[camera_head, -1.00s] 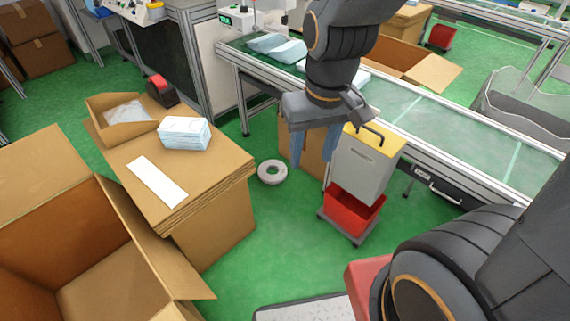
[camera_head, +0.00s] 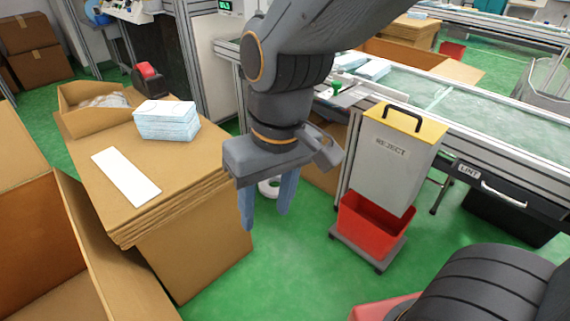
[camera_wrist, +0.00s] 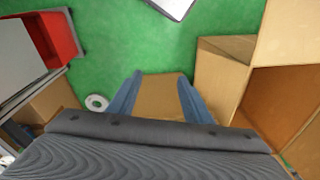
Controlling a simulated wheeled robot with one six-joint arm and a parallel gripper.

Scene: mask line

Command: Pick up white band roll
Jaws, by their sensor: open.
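The white band roll (camera_head: 268,188) lies on the green floor in the head view, mostly hidden behind my gripper. In the wrist view it shows as a small pale ring (camera_wrist: 97,102) with a dark centre, left of the fingers. My gripper (camera_head: 266,218) points down with its two blue fingers apart and empty. In the wrist view the fingers (camera_wrist: 158,78) are spread, with a brown cardboard surface between them. The roll is outside the fingers there, apart from them.
A cardboard stack (camera_head: 206,187) stands left, bearing blue-white masks (camera_head: 166,121) and a white strip (camera_head: 125,177). A large open box fills the lower left. A grey reject box (camera_head: 386,160) above a red bin (camera_head: 367,228) stands right, by the conveyor (camera_head: 440,108). Green floor lies between.

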